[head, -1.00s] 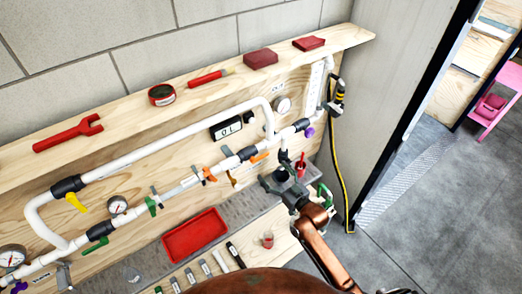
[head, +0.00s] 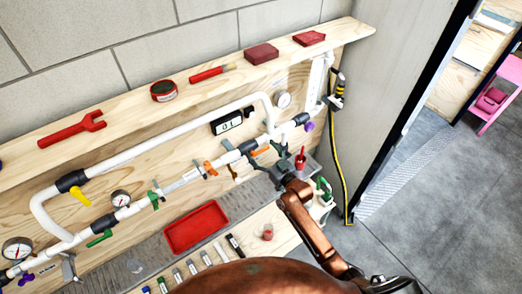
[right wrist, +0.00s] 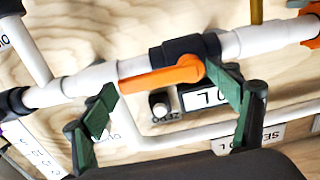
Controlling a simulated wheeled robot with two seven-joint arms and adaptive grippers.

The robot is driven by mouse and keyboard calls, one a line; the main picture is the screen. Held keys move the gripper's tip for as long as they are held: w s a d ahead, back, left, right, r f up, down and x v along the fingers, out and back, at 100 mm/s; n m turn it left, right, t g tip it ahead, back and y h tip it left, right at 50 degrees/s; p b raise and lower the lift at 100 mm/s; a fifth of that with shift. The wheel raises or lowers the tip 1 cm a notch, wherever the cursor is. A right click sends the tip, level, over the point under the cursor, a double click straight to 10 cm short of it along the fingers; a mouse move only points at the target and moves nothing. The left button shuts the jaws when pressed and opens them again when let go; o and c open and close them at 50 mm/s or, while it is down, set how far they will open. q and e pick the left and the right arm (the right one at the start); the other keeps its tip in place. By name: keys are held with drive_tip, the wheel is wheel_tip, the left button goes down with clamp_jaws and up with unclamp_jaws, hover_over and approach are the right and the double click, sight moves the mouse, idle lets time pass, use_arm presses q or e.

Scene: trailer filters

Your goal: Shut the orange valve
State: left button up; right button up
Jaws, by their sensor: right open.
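An orange lever handle (head: 260,151) sits beside a black valve body (head: 247,146) on the white pipe. In the right wrist view the orange handle (right wrist: 162,75) lies roughly along the pipe, its black valve body (right wrist: 190,50) at its right end. My right gripper (head: 268,163) is open just in front of this handle. In the right wrist view its green-padded fingers (right wrist: 167,108) stand apart, one toward each end of the handle, with nothing gripped. Contact with the handle cannot be told. A second orange handle (head: 210,168) is farther left on the pipe. My left gripper is not in view.
A digital meter (head: 228,123) is mounted behind the pipe. Yellow (head: 78,196), green (head: 100,238) and purple (head: 309,126) handles are on the pipework. A wooden shelf (head: 130,112) runs above.

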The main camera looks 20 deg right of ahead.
drive_tip(key=shift+c, duration=0.4)
drive_tip(key=c, duration=1.6)
drive_tip(key=shift+c, duration=0.2)
